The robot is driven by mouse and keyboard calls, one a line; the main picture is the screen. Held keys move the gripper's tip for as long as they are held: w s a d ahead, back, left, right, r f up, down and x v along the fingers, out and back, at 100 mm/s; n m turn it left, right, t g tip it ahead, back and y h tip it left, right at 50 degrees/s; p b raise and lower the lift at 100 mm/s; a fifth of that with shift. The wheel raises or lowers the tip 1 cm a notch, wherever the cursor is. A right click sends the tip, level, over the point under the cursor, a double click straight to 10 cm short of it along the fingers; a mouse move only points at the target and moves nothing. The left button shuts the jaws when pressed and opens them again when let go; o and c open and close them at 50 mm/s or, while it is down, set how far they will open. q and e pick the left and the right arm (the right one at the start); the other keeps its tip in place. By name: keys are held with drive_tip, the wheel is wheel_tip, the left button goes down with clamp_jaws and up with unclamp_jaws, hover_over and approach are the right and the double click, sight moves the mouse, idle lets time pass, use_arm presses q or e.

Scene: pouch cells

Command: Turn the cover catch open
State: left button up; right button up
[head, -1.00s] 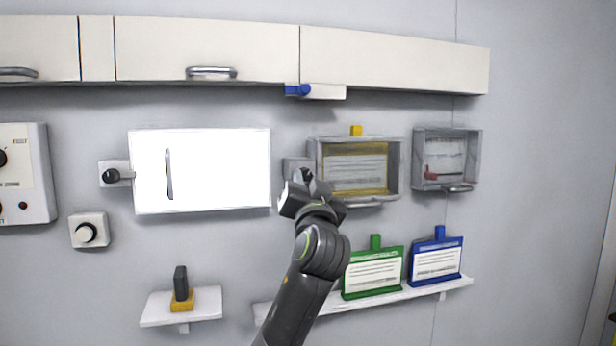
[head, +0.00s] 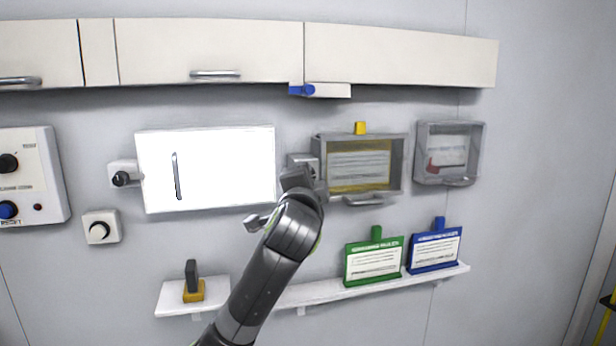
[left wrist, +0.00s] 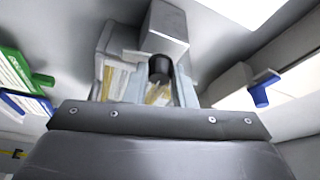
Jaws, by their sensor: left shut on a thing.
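A grey box with a clear front and a yellow frame inside (head: 394,150) is on the wall right of centre. A small light block (head: 302,160) sits at its left edge. My left gripper (head: 300,182) is up against this block, and my arm hides part of it. In the left wrist view my left gripper (left wrist: 160,92) is shut on the dark round knob of the catch (left wrist: 159,68), which stands out from a grey block (left wrist: 166,28). The knob's turn angle is hard to tell. My right gripper is not in view.
A bright white panel (head: 225,170) with a dark-knobbed block (head: 122,176) is left of my arm. A second grey box (head: 478,150) hangs to the right. Below, a shelf (head: 310,292) holds green (head: 350,264) and blue (head: 436,252) cards. Cabinets (head: 400,58) run above.

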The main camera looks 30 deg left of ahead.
use_arm(q)
drive_tip(key=shift+m+h, duration=0.3)
drive_tip(key=shift+m, duration=0.6)
drive_tip(key=shift+g, duration=0.3)
drive_tip(key=o, duration=1)
drive_tip(key=shift+f, duration=0.1)
